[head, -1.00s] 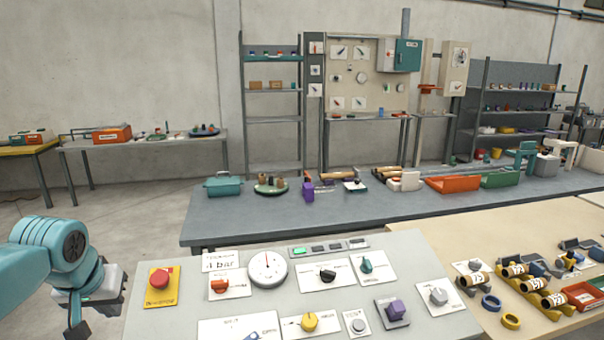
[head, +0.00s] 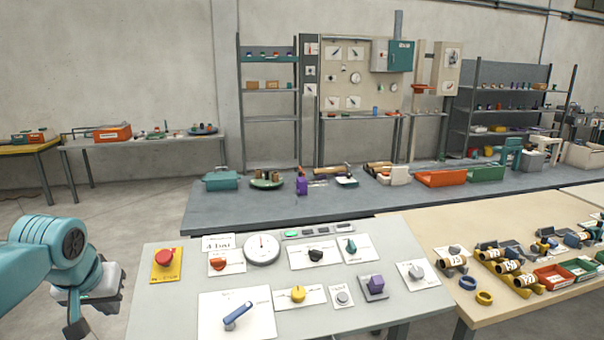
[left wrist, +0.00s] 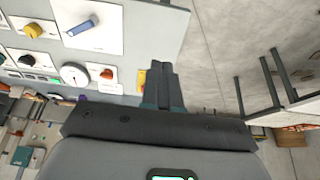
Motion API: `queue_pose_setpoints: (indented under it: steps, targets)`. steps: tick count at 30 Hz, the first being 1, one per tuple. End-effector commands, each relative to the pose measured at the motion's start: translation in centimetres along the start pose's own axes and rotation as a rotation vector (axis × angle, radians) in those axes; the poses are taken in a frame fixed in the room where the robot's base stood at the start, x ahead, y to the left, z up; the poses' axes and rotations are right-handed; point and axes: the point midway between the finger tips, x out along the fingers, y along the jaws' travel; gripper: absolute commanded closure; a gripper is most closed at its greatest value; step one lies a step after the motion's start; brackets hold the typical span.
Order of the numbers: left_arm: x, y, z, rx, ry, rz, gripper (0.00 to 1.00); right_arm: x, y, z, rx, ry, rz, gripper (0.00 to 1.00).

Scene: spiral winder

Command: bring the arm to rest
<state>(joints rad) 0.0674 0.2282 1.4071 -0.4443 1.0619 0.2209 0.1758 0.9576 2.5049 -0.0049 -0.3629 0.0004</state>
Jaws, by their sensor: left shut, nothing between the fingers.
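My left gripper (head: 76,328) is at the lower left of the head view, to the left of the control panel (head: 190,252) and apart from it. In the left wrist view the gripper's two dark fingers (left wrist: 159,72) are together with nothing between them. My right gripper does not show. The panel carries a red button on a yellow plate (head: 166,258), a round gauge (head: 262,249), a blue lever (head: 238,315), a yellow knob (head: 298,293) and a purple knob (head: 376,283).
A tan bench (head: 450,290) on the right holds rollers and rings. A long grey bench (head: 340,203) stands behind the panel with a teal box (head: 220,181) and orange and green trays. Bare floor (head: 130,225) lies left of the panel.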

Motion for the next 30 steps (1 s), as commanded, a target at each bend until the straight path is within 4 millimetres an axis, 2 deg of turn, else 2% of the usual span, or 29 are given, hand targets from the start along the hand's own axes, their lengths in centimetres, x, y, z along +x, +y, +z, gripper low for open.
queue_pose_setpoints:
  steps: [2,3,11,17,20,23,24,26,27,30]
  targets:
    - [0.2,0.1,0.1,0.003,-0.003,0.002,1.0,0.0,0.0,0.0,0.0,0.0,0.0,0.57]
    - [1.7,0.8,0.4,0.016,-0.016,0.015,1.0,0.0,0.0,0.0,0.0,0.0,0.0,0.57]
    - [8.6,4.7,3.0,0.069,-0.069,0.094,1.0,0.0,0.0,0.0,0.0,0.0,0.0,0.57]
    - [14.7,8.2,7.3,0.1,-0.128,0.173,1.0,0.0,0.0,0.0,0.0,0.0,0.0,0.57]
    - [18.6,10.5,11.4,0.109,-0.175,0.227,1.0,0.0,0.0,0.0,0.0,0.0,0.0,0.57]
    - [22.8,13.2,17.6,0.104,-0.239,0.29,1.0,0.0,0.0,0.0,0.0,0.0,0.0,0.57]
    - [24.3,14.2,20.5,0.095,-0.267,0.314,1.0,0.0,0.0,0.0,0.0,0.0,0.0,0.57]
    - [26.0,15.3,25.1,0.077,-0.308,0.342,1.0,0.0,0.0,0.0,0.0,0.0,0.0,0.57]
    - [26.8,16.0,28.2,0.062,-0.334,0.356,1.0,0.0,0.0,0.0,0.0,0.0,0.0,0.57]
    - [27.5,16.8,35.1,0.027,-0.391,0.371,1.0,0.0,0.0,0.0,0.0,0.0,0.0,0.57]
